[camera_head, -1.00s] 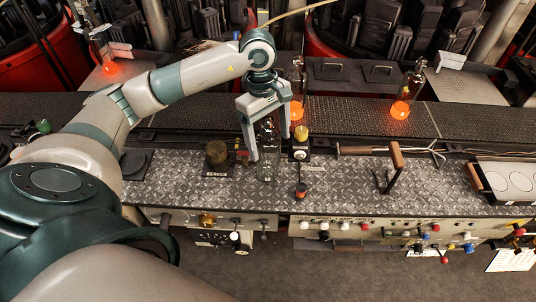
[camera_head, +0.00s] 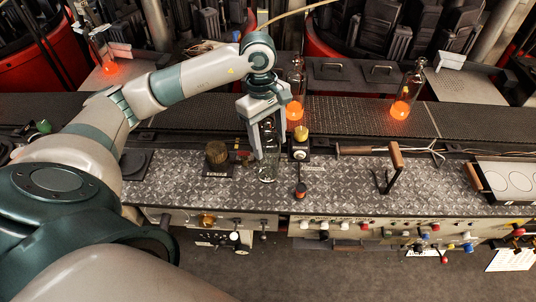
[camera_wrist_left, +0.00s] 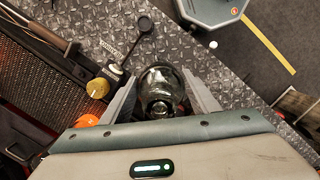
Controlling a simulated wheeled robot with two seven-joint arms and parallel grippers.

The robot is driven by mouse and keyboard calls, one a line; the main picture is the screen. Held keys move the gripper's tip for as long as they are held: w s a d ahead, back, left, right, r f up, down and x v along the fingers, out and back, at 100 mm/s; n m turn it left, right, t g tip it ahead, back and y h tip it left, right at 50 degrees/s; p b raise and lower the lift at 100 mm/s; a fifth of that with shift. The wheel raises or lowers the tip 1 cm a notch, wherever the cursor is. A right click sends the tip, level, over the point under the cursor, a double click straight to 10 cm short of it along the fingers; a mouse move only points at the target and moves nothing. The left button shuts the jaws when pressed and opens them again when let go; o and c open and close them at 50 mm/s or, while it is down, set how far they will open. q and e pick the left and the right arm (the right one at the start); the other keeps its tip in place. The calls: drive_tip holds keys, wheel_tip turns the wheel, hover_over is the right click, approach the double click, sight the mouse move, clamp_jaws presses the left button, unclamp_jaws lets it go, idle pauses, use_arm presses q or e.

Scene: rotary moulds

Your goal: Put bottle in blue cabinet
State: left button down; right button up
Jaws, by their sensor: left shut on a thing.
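A clear glass bottle (camera_head: 267,171) stands upright on the diamond-plate counter (camera_head: 340,185). My left gripper (camera_head: 268,150) reaches down over it from above, with its fingers shut on the bottle from both sides. In the left wrist view the bottle (camera_wrist_left: 160,88) lies between the two fingers (camera_wrist_left: 162,98), seen from its top end. I cannot tell if its base is touching the counter. No blue cabinet can be made out in these views. My right gripper is not in view.
A round brush-like block (camera_head: 217,155) and a brass-topped knob (camera_head: 301,134) stand close to the bottle. A wooden-handled lever (camera_head: 396,160) is to the right. Glowing bottles (camera_head: 401,108) stand on the conveyor (camera_head: 350,116) behind.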

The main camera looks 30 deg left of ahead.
sight(269, 121)
use_arm(q)
drive_tip(key=shift+r, duration=0.15)
drive_tip(key=shift+w+r+b, duration=0.1)
drive_tip(key=shift+r+b, duration=0.7)
drive_tip(key=shift+r, duration=0.1)
drive_tip(key=shift+r+b, duration=0.55)
drive_tip(key=shift+r, duration=0.45)
drive_tip(key=s+d+r+b, duration=0.3)
drive_tip(key=d+r, duration=0.4)
drive_tip(key=d, duration=0.4)
drive_tip(key=shift+s+b, duration=0.4)
drive_tip(key=shift+b, duration=0.25)
